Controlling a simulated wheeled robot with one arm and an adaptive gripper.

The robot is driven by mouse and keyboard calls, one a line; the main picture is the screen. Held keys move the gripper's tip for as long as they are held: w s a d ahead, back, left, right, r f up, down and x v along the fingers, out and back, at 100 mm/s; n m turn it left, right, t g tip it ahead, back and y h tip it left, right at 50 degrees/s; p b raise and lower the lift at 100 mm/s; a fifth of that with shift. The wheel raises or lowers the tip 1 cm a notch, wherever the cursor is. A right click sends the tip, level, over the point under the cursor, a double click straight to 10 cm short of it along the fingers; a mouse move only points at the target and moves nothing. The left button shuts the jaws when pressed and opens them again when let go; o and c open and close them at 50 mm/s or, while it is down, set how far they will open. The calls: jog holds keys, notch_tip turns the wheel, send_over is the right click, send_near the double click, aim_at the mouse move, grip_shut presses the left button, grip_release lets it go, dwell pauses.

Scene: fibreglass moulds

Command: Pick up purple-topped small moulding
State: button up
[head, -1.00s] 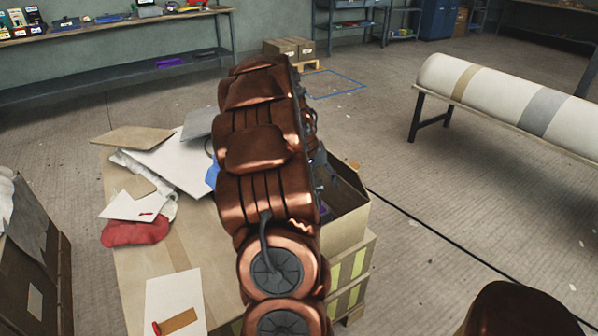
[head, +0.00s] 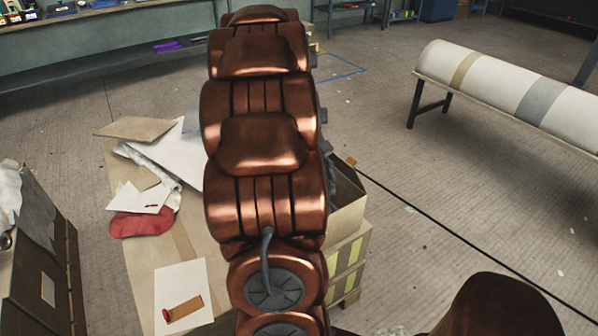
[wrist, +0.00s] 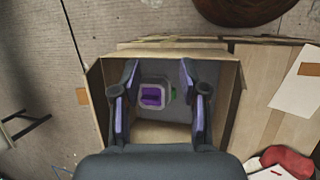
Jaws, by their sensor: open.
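The purple-topped small moulding (wrist: 153,95) shows in the wrist view inside an open cardboard box (wrist: 231,103). It is a small pale block with a purple top, and a bit of green shows at its right side. My gripper (wrist: 156,76) is open, with one finger to each side of the moulding in the picture and nothing between them held. How far the fingertips are above the moulding I cannot tell. In the head view my arm hides the gripper and the moulding, and only the right part of the box (head: 347,203) shows.
The box stands on a cardboard-covered surface (head: 150,262) with sheets, a red cloth (head: 141,223) and a white card (head: 184,295). A large roll (head: 500,90) lies on a stand at the right. The floor between is clear.

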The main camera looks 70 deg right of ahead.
jog(key=w+a+r+p, duration=0.1)
jog(key=w+a+r, duration=0.1)
jog(key=w+a, duration=0.1)
jog(key=shift+w+a+n, duration=0.3)
jog(key=shift+w+a, duration=0.05)
jog(key=shift+a, duration=0.3)
dwell(0.4)
